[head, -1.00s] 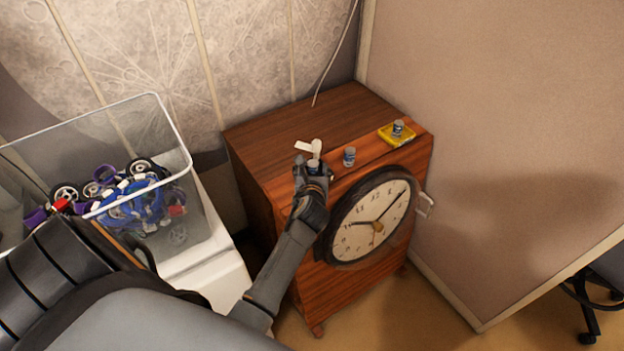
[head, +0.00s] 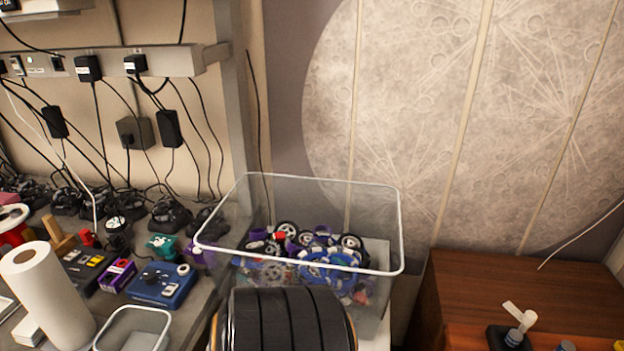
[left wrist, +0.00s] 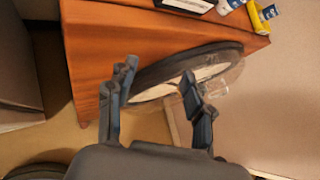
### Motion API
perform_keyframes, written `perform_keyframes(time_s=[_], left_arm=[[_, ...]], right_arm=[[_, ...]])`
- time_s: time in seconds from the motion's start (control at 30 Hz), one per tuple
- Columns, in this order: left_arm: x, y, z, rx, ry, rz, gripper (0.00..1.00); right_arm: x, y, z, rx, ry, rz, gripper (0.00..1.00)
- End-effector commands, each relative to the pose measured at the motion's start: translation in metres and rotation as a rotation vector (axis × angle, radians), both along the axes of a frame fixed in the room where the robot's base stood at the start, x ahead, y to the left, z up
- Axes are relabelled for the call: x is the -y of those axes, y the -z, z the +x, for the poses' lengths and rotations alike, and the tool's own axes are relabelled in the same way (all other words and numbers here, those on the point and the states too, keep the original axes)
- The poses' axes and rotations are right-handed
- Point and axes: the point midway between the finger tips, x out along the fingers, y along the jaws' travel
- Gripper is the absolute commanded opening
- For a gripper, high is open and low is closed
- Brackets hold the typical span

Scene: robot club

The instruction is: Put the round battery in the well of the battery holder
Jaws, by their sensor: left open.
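On the wooden cabinet, a small black block (head: 497,339) carries a blue-and-grey cylinder (head: 515,337) with a white piece (head: 520,314) beside it. A second battery-like cylinder (head: 568,346) stands to the right, cut by the lower edge. A yellow tray (left wrist: 257,21) holds a blue-and-white cylinder (left wrist: 269,12); only a sliver of yellow shows in the head view. I cannot tell which block is the battery holder.
A clear bin (head: 399,235) of wheels and blue parts stands left of the cabinet (head: 470,285). A cluttered bench with a paper roll (head: 48,295) lies further left. Floor shows below the cabinet.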

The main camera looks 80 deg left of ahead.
Motion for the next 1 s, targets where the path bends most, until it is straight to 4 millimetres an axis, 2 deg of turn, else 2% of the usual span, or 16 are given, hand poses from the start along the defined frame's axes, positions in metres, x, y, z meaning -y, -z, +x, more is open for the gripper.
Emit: perform_keyframes(time_s=[0.03, 0.07, 0.1, 0.17, 0.2, 0.27, 0.3, 0.37, 0.4, 0.5, 0.6, 0.7, 0.8, 1.0], left_arm=[[0.013, 0.047, -0.017, -0.034, -0.045, -0.141, 0.52], [0.021, 0.072, -0.029, -0.047, -0.088, -0.238, 0.52], [0.031, 0.106, -0.047, -0.068, -0.156, -0.367, 0.52], [0.043, 0.152, -0.078, -0.1, -0.281, -0.55, 0.52], [0.05, 0.181, -0.102, -0.125, -0.379, -0.664, 0.52], [0.057, 0.222, -0.143, -0.16, -0.548, -0.816, 0.52], [0.06, 0.246, -0.173, -0.179, -0.671, -0.908, 0.52], [0.063, 0.278, -0.219, -0.198, -0.874, -1.024, 0.52], [0.062, 0.295, -0.25, -0.203, -1.013, -1.087, 0.52], [0.057, 0.327, -0.32, -0.184, -1.338, -1.192, 0.52], [0.05, 0.343, -0.374, -0.139, -1.594, -1.236, 0.52], [0.044, 0.351, -0.406, -0.095, -1.751, -1.253, 0.52], [0.042, 0.353, -0.419, -0.071, -1.82, -1.257, 0.52], [0.041, 0.353, -0.42, -0.067, -1.832, -1.259, 0.52]], right_arm=[[0.0, 0.0, 0.0, 0.0, 0.0, 0.0, 0.48], [0.0, 0.0, 0.0, 0.0, 0.0, 0.0, 0.48], [0.0, 0.0, 0.0, 0.0, 0.0, 0.0, 0.48], [0.0, 0.0, 0.0, 0.0, 0.0, 0.0, 0.48], [0.0, 0.0, 0.0, 0.0, 0.0, 0.0, 0.48], [0.0, 0.0, 0.0, 0.0, 0.0, 0.0, 0.48], [0.0, 0.0, 0.0, -0.001, 0.0, 0.0, 0.48], [0.0, 0.0, 0.0, -0.001, 0.0, -0.001, 0.48], [0.001, 0.0, 0.0, -0.001, 0.0, -0.001, 0.48], [0.001, 0.0, 0.0, -0.001, 0.001, -0.001, 0.48], [0.001, 0.0, 0.0, -0.001, 0.001, -0.001, 0.48], [0.002, 0.0, 0.0, -0.001, 0.001, -0.002, 0.48], [0.002, 0.0, 0.0, -0.001, 0.001, -0.002, 0.48], [0.003, 0.0, -0.001, 0.0, 0.001, -0.003, 0.48]])
